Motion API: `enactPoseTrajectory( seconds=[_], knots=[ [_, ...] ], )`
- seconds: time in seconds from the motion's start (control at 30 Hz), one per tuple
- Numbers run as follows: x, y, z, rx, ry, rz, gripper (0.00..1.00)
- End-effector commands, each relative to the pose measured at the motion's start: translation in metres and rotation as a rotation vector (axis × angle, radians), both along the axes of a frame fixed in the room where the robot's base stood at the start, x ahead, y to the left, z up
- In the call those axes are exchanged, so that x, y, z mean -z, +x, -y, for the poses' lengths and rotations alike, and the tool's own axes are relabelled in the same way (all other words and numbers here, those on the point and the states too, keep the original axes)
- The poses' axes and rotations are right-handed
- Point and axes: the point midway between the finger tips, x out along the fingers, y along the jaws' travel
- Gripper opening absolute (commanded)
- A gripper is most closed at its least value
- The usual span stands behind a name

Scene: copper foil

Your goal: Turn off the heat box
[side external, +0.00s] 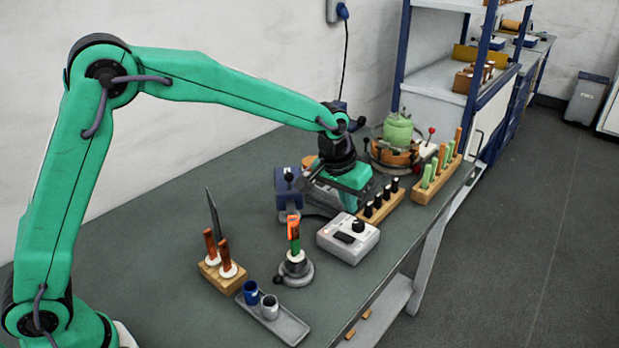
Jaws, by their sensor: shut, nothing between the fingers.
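A light grey box (330,243) with a black knob and a dark switch on top stands near the front edge of the table; it looks like the heat box. A small reddish spot shows on its left part, too small to read. My gripper (351,208) is shut and empty, pointing down just behind this box. I cannot tell whether its fingertips touch anything.
A wooden rack with black-capped pieces (380,208) stands right of my gripper. A green-topped round device (397,135) stands behind. The table's front right edge is close.

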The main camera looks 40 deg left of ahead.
Motion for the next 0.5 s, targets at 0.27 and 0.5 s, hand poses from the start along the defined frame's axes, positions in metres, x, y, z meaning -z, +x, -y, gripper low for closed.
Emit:
enactPoseTrajectory(
  seconds=[0.27,0.5],
  knots=[
    [0.043,0.012,0.002,0.000,0.002,-0.003,0.00],
    [0.072,0.014,0.006,0.000,0.000,-0.002,0.00]
  ],
)
